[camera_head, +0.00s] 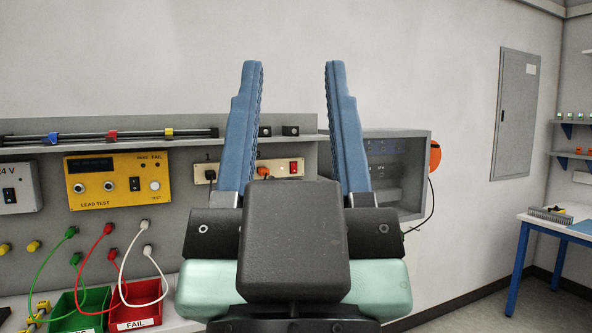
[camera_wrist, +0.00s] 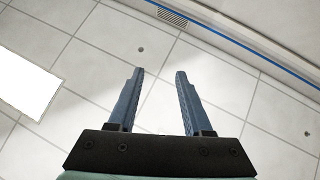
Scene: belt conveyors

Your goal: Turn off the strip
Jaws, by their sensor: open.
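The power strip (camera_head: 283,168) is a cream bar on the grey back panel, in the head view. A black plug sits at its left end and an orange plug (camera_head: 263,171) near its middle. A red rocker switch (camera_head: 294,167) is at its right end; its on or off position is too small to tell. My gripper (camera_head: 293,66) is raised in front of the panel, open and empty, its blue fingers apart. Its left finger hides part of the strip. In the wrist view my gripper (camera_wrist: 160,72) points at pale tiles, and the strip is not seen.
A yellow lead tester (camera_head: 117,178) and a grey 24 V box (camera_head: 19,188) are left of the strip. Green and red bins (camera_head: 135,316) with leads stand below. A grey open box (camera_head: 412,205) is right of the strip. A bench (camera_head: 540,222) stands far right.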

